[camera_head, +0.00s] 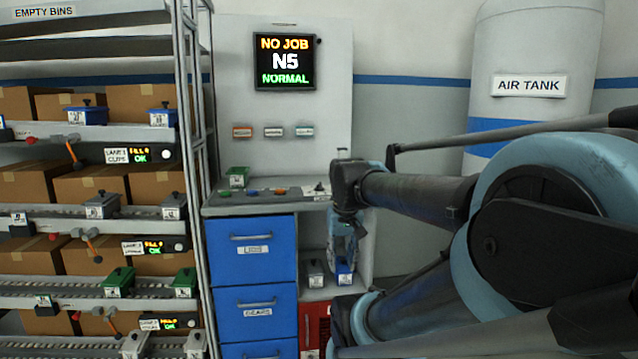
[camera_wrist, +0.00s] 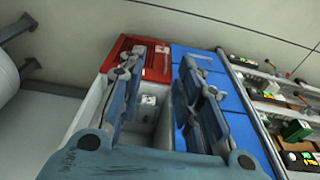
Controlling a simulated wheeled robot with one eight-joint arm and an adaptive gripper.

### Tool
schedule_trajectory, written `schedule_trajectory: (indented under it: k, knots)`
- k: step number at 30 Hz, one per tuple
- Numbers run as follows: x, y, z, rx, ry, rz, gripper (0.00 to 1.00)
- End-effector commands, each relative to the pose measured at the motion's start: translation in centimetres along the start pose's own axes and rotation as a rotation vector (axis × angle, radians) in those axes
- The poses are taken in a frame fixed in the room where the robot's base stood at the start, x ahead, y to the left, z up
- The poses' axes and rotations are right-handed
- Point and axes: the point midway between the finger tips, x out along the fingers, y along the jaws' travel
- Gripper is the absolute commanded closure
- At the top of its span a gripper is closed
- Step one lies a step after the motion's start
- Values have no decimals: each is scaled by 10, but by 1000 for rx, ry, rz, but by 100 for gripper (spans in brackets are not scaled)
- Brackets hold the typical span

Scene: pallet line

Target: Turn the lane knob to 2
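I cannot clearly make out the lane knob in either view. A small white plate with a dark mark (camera_head: 318,190) lies on the counter (camera_head: 225,211), right beside my arm, but it is too small to tell whether it carries the knob. My gripper (camera_head: 343,256) points down in front of the open shelf at the counter's right end. In the wrist view its two fingers (camera_wrist: 160,78) stand apart with nothing between them. The display (camera_head: 285,62) above the counter reads NO JOB, N5, NORMAL.
Blue drawers (camera_head: 252,250) and a red cabinet (camera_head: 315,325) stand below the counter. The lane rack (camera_head: 200,250) with cartons is on the left. The air tank (camera_head: 532,50) stands at right behind my arm.

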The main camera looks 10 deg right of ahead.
Motion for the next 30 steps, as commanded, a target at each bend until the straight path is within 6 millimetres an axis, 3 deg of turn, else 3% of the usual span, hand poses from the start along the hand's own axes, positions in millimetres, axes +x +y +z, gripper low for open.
schedule_trajectory:
  k: [1,6,15,24,30]
  knots:
    - [-18,0,-20,12,-6,0,68]
    - [-68,-2,-77,56,-28,2,68]
    - [-139,-5,-182,131,-68,6,68]
    - [-189,-8,-286,205,-106,13,68]
    - [-211,-10,-352,255,-132,20,68]
